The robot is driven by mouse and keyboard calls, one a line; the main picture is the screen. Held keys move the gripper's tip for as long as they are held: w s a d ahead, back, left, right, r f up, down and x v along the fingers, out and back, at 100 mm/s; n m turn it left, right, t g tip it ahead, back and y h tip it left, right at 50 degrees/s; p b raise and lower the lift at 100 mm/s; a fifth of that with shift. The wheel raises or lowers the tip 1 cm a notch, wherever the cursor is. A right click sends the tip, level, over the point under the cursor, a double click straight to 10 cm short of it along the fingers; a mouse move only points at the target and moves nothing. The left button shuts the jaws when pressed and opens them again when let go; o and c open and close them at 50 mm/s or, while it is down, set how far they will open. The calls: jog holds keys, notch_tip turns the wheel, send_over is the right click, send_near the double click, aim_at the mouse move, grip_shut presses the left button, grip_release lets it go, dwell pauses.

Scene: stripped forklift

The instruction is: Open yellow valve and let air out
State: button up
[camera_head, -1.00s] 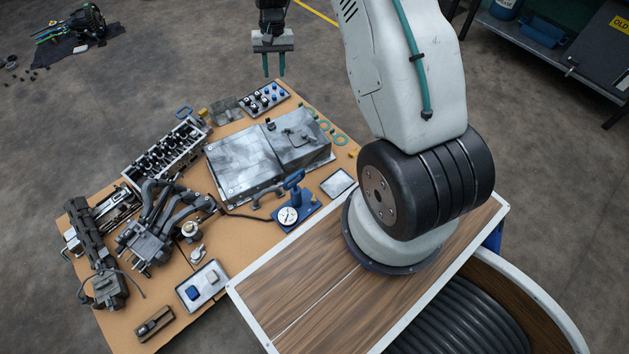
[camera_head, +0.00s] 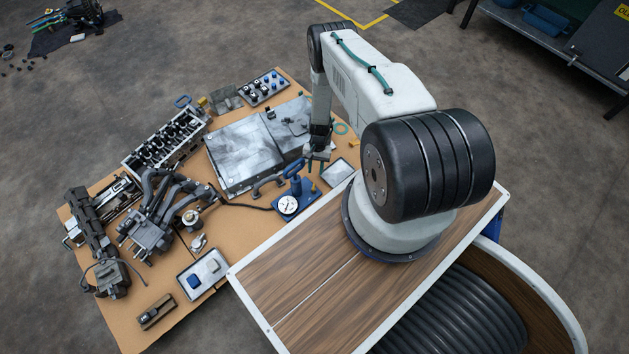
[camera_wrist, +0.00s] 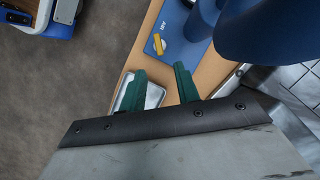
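The yellow valve (camera_wrist: 158,44) shows in the wrist view as a small yellow lever on the blue base (camera_wrist: 175,22), beside white lettering. In the head view, the blue hand pump (camera_head: 295,187) with a round white gauge (camera_head: 288,204) stands near the table's front edge; the valve is too small to make out there. My gripper (camera_head: 316,163) is pointed down just behind and right of the pump. In the wrist view, its two green fingers (camera_wrist: 159,70) are apart with nothing between them, short of the valve in the picture.
A shallow tray (camera_head: 338,171) lies right of the pump; a grey metal housing (camera_head: 240,148) stands behind it. A black hose (camera_head: 245,206) runs left from the pump to a manifold assembly (camera_head: 160,215). A second tray (camera_head: 203,273) with blue and light parts lies front left.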

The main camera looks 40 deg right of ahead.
aim_at(314, 187)
jog(key=x, duration=0.7)
jog(key=shift+c, duration=0.3)
